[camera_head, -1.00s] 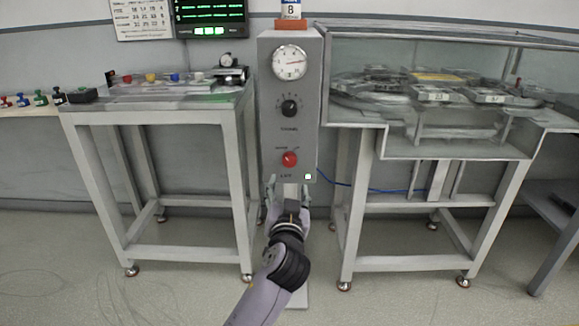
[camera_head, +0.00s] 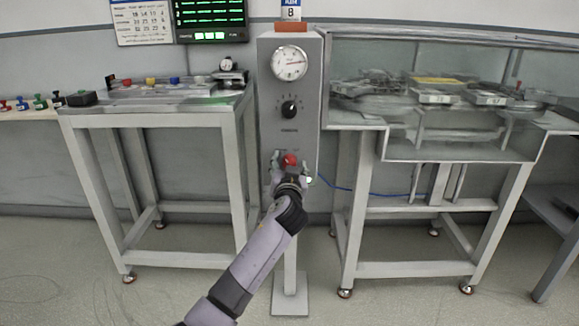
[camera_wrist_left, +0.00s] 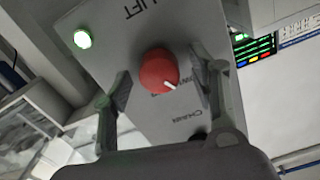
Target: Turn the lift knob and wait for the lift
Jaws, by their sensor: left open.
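The red lift knob (camera_head: 289,160) sits low on the front of the grey control box (camera_head: 264,110). In the left wrist view the knob (camera_wrist_left: 158,71) shows a white pointer mark, with the word LIFT on the panel near it. A lit green lamp (camera_wrist_left: 82,39) is beside it; the lamp also shows in the head view (camera_head: 309,180). My left gripper (camera_head: 290,163) is at the knob, its fingers (camera_wrist_left: 163,88) open on either side. A gap shows between the fingers and the knob. My right gripper is not in view.
A black knob (camera_head: 289,109) and a round dial (camera_head: 289,63) are higher on the box. A table with small coloured parts (camera_head: 150,118) stands left. A glass-covered ring track (camera_head: 430,95) stands right. A blue cable (camera_head: 340,187) runs from the box.

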